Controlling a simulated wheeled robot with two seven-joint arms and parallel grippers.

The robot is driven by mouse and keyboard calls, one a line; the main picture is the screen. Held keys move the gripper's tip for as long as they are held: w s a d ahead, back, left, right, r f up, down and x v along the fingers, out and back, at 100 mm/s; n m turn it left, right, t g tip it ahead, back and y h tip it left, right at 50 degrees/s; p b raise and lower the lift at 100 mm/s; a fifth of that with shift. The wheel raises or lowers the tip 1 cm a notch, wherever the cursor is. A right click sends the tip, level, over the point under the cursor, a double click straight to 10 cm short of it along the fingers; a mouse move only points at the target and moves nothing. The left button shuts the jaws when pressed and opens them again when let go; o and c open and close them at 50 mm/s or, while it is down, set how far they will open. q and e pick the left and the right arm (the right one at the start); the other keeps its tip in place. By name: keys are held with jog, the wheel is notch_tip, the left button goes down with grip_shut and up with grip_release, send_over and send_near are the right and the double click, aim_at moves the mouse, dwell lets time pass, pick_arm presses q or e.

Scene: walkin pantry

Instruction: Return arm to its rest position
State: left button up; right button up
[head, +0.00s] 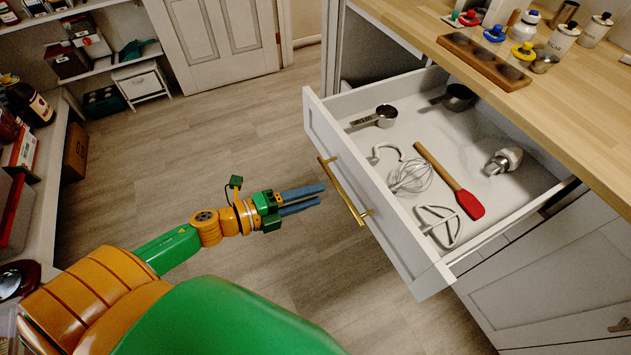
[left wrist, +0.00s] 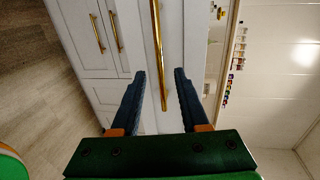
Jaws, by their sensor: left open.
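My left gripper (head: 302,199) is open and empty, its two blue fingers pointing at the open drawer's front. In the left wrist view the fingers (left wrist: 160,85) stand apart with the brass drawer handle (left wrist: 158,50) seen beyond them. In the head view the brass handle (head: 344,190) is on the white drawer (head: 325,140), just right of the fingertips, with a small gap between them. My left arm (head: 168,250) reaches out from the lower left. My right gripper is not in view.
The pulled-out drawer holds a whisk (head: 410,176), a red spatula (head: 468,203), measuring cups and mixer attachments. A wooden counter (head: 560,120) with jars is above it. Shelves (head: 60,150) line the left side. Open floor (head: 200,130) lies between, with a white door (head: 220,45) behind.

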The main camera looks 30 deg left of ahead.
pick_arm(q)
jog(key=s+a+f+n+g+y+p, duration=0.1)
jog(key=s+a+f+n+y, duration=0.3)
jog(key=f+n, duration=0.4)
jog(key=s+a+f+n+g+y+p, duration=0.1)
jog(key=a+f+n+y, duration=0.45)
jog(key=f, duration=0.45)
jog(key=s+d+f+n+g, duration=0.2)
jog(key=s+f+n+g, duration=0.1)
jog(key=s, duration=0.5)
jog(key=s+d+f+n+g, duration=0.3)
jog(key=s+f, duration=0.2)
jog(key=s, duration=0.3)
jog(key=s+d+f+n+g, duration=0.2)
jog(key=s+f, duration=0.3)
jog(key=s, duration=0.3)
jog(key=shift+d+n+g+p, duration=0.3)
jog(key=shift+n+g+p, duration=0.15)
jog(key=shift+n+g, duration=0.35)
